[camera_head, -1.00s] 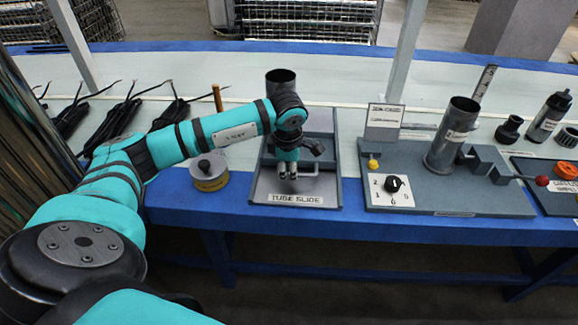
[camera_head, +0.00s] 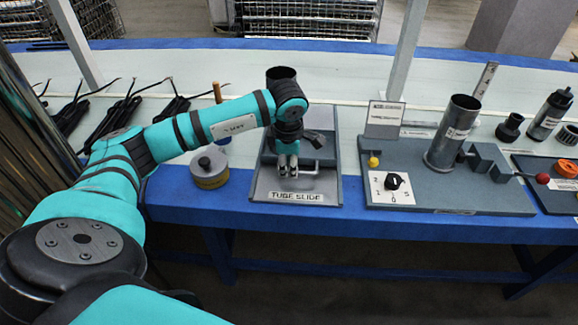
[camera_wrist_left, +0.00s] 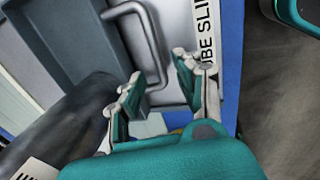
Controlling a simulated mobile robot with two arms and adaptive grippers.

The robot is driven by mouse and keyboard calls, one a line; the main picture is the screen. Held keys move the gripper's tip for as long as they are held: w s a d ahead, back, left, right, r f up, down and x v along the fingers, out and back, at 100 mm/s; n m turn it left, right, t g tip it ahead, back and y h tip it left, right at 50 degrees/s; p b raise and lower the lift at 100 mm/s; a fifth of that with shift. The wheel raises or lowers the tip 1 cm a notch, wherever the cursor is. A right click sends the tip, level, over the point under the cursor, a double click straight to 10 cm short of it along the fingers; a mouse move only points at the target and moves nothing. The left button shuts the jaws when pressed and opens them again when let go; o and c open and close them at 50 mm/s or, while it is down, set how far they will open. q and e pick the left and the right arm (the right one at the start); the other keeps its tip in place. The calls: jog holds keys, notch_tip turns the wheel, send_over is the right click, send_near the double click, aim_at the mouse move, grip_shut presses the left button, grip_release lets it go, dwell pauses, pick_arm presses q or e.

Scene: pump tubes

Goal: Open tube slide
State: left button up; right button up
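The tube slide (camera_head: 322,184) is a grey tray with a raised rim, labelled "TUBE SLIDE" at its front edge. A metal U-shaped handle (camera_wrist_left: 156,50) shows on it in the wrist view, and part of the handle also shows in the head view. My left gripper (camera_head: 288,170) points down over the tray, just left of the handle's visible part. In the wrist view its fingers (camera_wrist_left: 158,74) are apart, with one end of the handle between them in the picture; contact is unclear. My right gripper is not visible.
A round grey-and-yellow canister (camera_head: 209,169) stands left of the tray. A grey fixture (camera_head: 450,197) with a tube, dial and red-knobbed lever is to the right. Black cables (camera_head: 120,115) lie at the left. A white post (camera_head: 404,50) rises behind.

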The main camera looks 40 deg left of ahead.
pick_arm(q)
notch_tip(320, 180, up, 10)
jog(key=s+d, duration=0.1)
jog(key=shift+s, duration=0.3)
dwell(0.3)
